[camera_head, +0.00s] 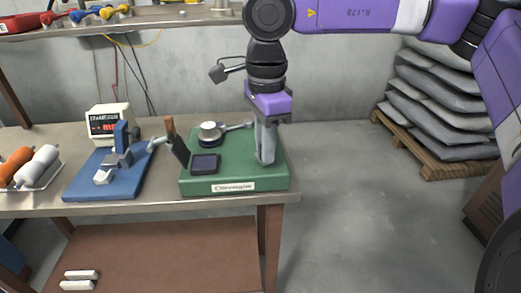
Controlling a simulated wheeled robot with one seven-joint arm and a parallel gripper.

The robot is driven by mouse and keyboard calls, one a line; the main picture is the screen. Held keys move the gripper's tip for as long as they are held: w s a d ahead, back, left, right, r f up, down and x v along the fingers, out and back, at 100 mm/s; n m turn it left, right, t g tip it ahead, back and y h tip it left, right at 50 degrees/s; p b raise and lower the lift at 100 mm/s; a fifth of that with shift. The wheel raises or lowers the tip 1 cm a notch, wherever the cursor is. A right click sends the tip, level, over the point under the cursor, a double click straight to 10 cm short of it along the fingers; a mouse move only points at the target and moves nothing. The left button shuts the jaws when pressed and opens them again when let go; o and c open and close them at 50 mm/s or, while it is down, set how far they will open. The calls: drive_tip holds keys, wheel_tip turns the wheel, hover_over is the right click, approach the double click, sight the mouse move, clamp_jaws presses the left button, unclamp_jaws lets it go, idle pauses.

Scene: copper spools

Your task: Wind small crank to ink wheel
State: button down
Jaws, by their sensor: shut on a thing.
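The ink wheel (209,139), a round dark disc with a pale metal top, sits on a green machine base (235,178) at the right end of the bench. The small crank (236,127) is a thin grey arm reaching right from near the wheel to my gripper. My gripper (264,158) points straight down over the right side of the green base, its grey fingers closed at the crank's outer end. The fingers hide the crank's grip, so the exact hold is unclear.
A blue machine (105,184), a boxy meter (109,120) and rollers (38,165) are further left. A shelf (150,22) hangs above. Sacks (440,95) lie on a pallet at right.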

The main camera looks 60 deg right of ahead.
drive_tip(key=n, duration=0.2)
drive_tip(key=d+n+b, duration=0.1)
drive_tip(key=shift+s+n, duration=0.35)
drive_tip(key=shift+n, duration=0.05)
drive_tip(key=shift+s+d+n+b, duration=0.15)
drive_tip(key=shift+d+n, duration=0.1)
drive_tip(key=shift+n, duration=0.7)
drive_tip(key=shift+w+d+n+b, duration=0.15)
drive_tip(key=shift+d+n, duration=0.1)
drive_tip(key=shift+n, duration=0.7)
drive_tip(key=shift+s, duration=0.15)
drive_tip(key=c, duration=1.3)
unclamp_jaws()
wheel_tip(320, 180, up, 8)
drive_tip(key=shift+f+p, duration=0.1)
drive_tip(key=shift+p, duration=0.4)
